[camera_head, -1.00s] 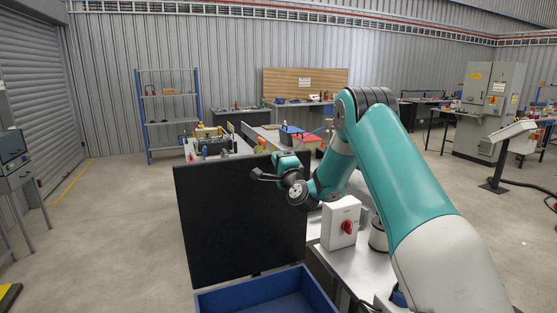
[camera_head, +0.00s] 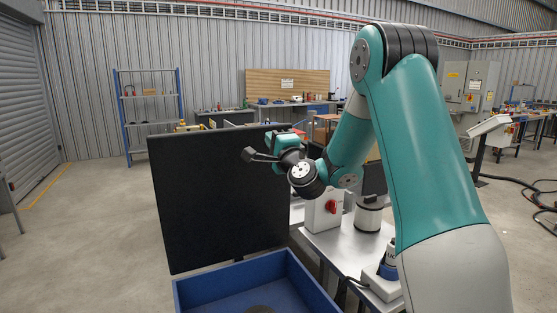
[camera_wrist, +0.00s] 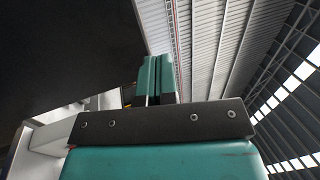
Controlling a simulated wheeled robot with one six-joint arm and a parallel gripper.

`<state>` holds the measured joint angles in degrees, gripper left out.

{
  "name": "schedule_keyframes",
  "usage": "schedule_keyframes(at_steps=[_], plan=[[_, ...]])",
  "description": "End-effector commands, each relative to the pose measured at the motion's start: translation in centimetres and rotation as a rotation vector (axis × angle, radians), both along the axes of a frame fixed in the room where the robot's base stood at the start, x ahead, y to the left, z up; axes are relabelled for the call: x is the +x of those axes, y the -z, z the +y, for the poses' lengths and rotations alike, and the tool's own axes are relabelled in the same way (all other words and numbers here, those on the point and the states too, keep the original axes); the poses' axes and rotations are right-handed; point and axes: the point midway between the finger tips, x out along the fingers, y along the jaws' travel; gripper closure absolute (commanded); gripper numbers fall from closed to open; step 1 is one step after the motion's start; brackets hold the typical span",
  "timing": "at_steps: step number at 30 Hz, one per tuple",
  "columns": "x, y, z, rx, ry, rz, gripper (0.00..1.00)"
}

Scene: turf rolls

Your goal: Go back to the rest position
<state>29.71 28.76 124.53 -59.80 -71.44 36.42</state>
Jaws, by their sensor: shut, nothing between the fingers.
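My gripper (camera_wrist: 158,66) shows in the wrist view as two teal fingers side by side, closed together with nothing between them. In the head view my gripper (camera_head: 285,140) is small and partly hidden by my own wrist. It is raised in front of the upright black panel (camera_head: 218,200), near its upper right edge. My arm is bent, with its elbow high at the right of the picture.
A blue crate (camera_head: 180,297) stands low in front of the panel; a dark rounded thing (camera_head: 262,309) shows inside it. A metal bench (camera_head: 335,247) with a white switch box (camera_head: 323,210) stands right of the panel. Open floor (camera_head: 100,235) lies to the left.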

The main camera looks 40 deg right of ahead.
Motion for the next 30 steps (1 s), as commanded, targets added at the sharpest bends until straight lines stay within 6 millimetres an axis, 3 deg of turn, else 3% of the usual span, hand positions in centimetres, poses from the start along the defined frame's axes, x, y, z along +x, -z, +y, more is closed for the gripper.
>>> schedule_keyframes(at_steps=[6, 14, 17, 20, 23, 24, 26, 27, 30], plan=[[-2.4, 0.2, 0.5, -0.001, 0.001, -0.001, 1.00], [-2.9, 0.0, 0.7, -0.001, -0.001, 0.000, 1.00], [-2.7, -0.1, 1.7, -0.021, -0.028, 0.016, 1.00], [-2.4, -0.1, 5.5, -0.100, -0.131, 0.077, 1.00], [-2.7, 0.4, 12.1, -0.255, -0.316, 0.187, 1.00], [-3.4, 0.9, 15.2, -0.335, -0.406, 0.238, 1.00], [-5.0, 1.9, 19.7, -0.468, -0.548, 0.317, 1.00], [-6.5, 2.7, 22.5, -0.562, -0.644, 0.370, 1.00], [-11.4, 5.1, 28.1, -0.805, -0.880, 0.494, 1.00]])
